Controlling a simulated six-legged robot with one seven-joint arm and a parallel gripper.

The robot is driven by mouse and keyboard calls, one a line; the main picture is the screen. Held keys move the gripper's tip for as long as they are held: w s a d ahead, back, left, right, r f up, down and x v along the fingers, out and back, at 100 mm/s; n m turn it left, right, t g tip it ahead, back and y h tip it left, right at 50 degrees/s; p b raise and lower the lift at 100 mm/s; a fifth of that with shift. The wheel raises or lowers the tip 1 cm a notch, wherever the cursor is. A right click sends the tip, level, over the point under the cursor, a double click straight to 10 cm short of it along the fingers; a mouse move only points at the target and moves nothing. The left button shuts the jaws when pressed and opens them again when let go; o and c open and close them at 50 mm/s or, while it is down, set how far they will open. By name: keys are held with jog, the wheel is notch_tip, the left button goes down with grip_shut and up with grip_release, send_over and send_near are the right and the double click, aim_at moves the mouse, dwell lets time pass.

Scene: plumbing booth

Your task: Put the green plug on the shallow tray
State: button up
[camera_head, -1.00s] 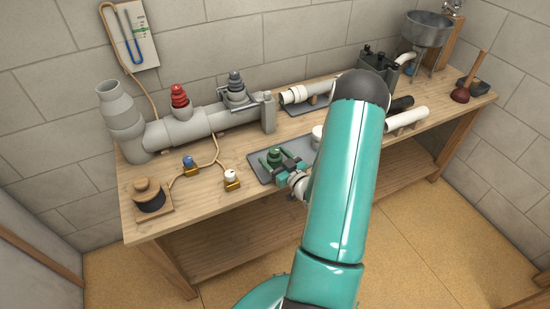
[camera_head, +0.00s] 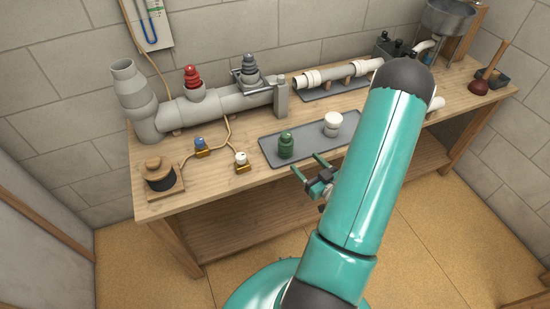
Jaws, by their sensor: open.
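The green plug (camera_head: 286,145) stands upright on the left part of the shallow grey tray (camera_head: 308,142), on the workbench. A white plug-like piece (camera_head: 332,124) stands on the same tray to its right. My gripper (camera_head: 310,165) is open and empty in front of the tray's front edge, to the right of the green plug and apart from it. Its two green fingers point up and left. My arm hides part of the bench to the right of the tray.
A grey pipe (camera_head: 215,107) with a red plug (camera_head: 193,77) and a grey plug (camera_head: 250,69) runs behind the tray. Small blue-topped (camera_head: 200,146) and white-topped (camera_head: 241,161) valves stand left of it. A second tray (camera_head: 330,88) holds a white pipe at the back.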

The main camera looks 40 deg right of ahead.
aim_at(287, 139)
jog(key=w+r+g, duration=0.1)
jog(key=w, duration=0.1)
jog(key=w+r+n+g, duration=0.1)
jog(key=w, duration=0.2)
jog(key=w+r+n+g, duration=0.1)
jog(key=w+r, duration=0.1)
jog(key=shift+w, duration=0.15)
jog(key=w+a+r+g+h, duration=0.1)
jog(key=w+a+r+g, duration=0.1)
jog(key=a+r, duration=0.35)
jog(key=w+a+r+g+h, duration=0.1)
jog(key=w+a+r+g, duration=0.15)
jog(key=r, duration=0.55)
jog(key=s+a+r+g+y, duration=0.2)
jog(key=s+a+r, duration=0.3)
jog(key=s+a, duration=0.3)
jog(key=s+a+r+g+y, duration=0.1)
jog(key=s+a+r+g, duration=0.2)
jog(key=a, duration=1)
jog(key=s+r, duration=0.2)
jog(key=s, duration=0.3)
jog(key=shift+s+a+r+m+y, duration=0.25)
jog(key=shift+s+a+m+y, duration=0.05)
jog(key=shift+a+m+y, duration=0.1)
